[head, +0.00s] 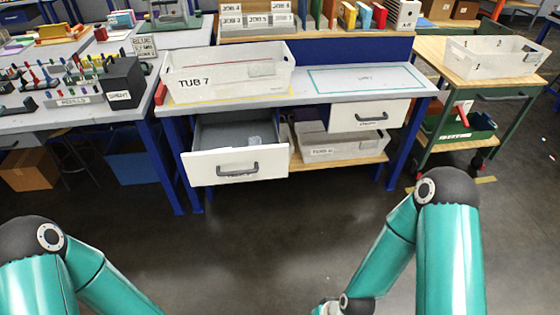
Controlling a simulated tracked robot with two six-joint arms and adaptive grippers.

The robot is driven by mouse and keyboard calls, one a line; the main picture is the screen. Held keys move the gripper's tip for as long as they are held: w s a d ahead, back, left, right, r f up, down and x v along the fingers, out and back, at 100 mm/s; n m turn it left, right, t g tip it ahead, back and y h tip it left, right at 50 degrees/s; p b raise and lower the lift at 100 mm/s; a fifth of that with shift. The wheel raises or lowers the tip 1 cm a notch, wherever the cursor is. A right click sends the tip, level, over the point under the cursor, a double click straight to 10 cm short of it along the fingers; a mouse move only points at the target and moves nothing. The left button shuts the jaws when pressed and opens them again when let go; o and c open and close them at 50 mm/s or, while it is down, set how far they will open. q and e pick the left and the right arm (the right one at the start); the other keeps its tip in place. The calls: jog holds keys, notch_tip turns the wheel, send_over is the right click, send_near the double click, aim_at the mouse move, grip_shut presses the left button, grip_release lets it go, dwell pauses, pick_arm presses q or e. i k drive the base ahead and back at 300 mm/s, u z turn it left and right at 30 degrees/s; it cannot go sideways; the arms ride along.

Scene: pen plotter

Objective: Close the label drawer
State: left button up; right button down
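A white drawer (235,166) under the left side of the workbench is pulled well out. Its grey inside shows, with a small pale item (254,140) in it, and a dark handle (237,170) is on its front. I cannot read any label on that front. A second white drawer (345,116) on the right of the bench looks shut; its small label is too small to read. My two teal arms show at the bottom of the head view, well short of the drawers. Neither gripper is in view.
A white bin marked TUB 7 (272,88) stands on the bench top (300,97) above the open drawer. A lower shelf holds another white tub (345,148). Blue bench legs (168,165) flank the drawers. The floor (240,245) before the bench is clear.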

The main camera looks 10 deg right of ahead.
aim_at(205, 166)
jog(key=z, duration=0.1)
jog(key=i, duration=1)
jog(key=u, duration=0.05)
